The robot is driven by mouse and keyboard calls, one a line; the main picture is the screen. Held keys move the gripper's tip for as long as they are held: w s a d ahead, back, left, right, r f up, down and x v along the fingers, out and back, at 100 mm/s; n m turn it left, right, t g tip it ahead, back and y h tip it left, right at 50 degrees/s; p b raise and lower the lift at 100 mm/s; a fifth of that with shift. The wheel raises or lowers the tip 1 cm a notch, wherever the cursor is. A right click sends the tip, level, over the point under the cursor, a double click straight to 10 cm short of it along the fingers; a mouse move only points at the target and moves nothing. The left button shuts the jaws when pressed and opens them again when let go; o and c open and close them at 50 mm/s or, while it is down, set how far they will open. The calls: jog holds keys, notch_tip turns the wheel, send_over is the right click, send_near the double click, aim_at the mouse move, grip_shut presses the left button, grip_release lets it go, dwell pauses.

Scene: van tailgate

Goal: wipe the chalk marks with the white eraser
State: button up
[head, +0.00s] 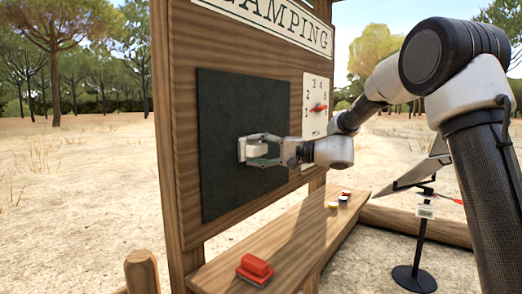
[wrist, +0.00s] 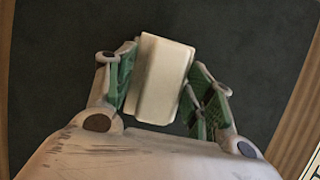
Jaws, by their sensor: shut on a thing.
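The white eraser (wrist: 163,82) is between the green-padded fingers of my gripper (wrist: 160,92), and the gripper is shut on it. In the head view my gripper (head: 262,150) holds the eraser (head: 242,149) at the dark chalkboard (head: 222,190), right of the board's middle. The eraser looks to be at the board's face, but I cannot tell whether it touches. The chalkboard (wrist: 60,50) fills most of the wrist view behind the eraser. I see no clear chalk marks on the visible board; part of it is hidden by the eraser, gripper and arm.
A wooden ledge (head: 285,245) runs below the board. A red eraser-like block (head: 255,268) lies at its near end, and several small coloured items (head: 342,199) lie farther along. A dial panel (head: 316,105) is right of the board. A black stand (head: 414,278) is at right.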

aim_at(253, 151)
jog(key=shift+s+a+r, duration=0.1)
jog(key=shift+s+a, duration=0.6)
jog(key=shift+s, duration=0.2)
jog(key=shift+s+a, duration=0.65)
jog(key=shift+s, duration=0.2)
jog(key=w+d, duration=1)
jog(key=w, duration=0.3)
jog(key=shift+w+d, duration=0.15)
jog(key=shift+w, duration=0.05)
jog(key=shift+s, duration=0.1)
jog(key=shift+s+a, duration=1.15)
jog(key=shift+s, duration=0.05)
jog(key=shift+c, duration=0.3)
jog(key=shift+s+a, duration=1.35)
jog(key=shift+s, duration=0.45)
jog(key=shift+s+a, duration=1.4)
jog(key=shift+s, duration=0.35)
jog(key=shift+s+a, duration=1.35)
jog(key=shift+s, duration=0.45)
jog(key=s+d, duration=0.3)
jog(key=d, duration=0.1)
jog(key=shift+s+d, duration=0.35)
jog(key=shift+d, duration=0.05)
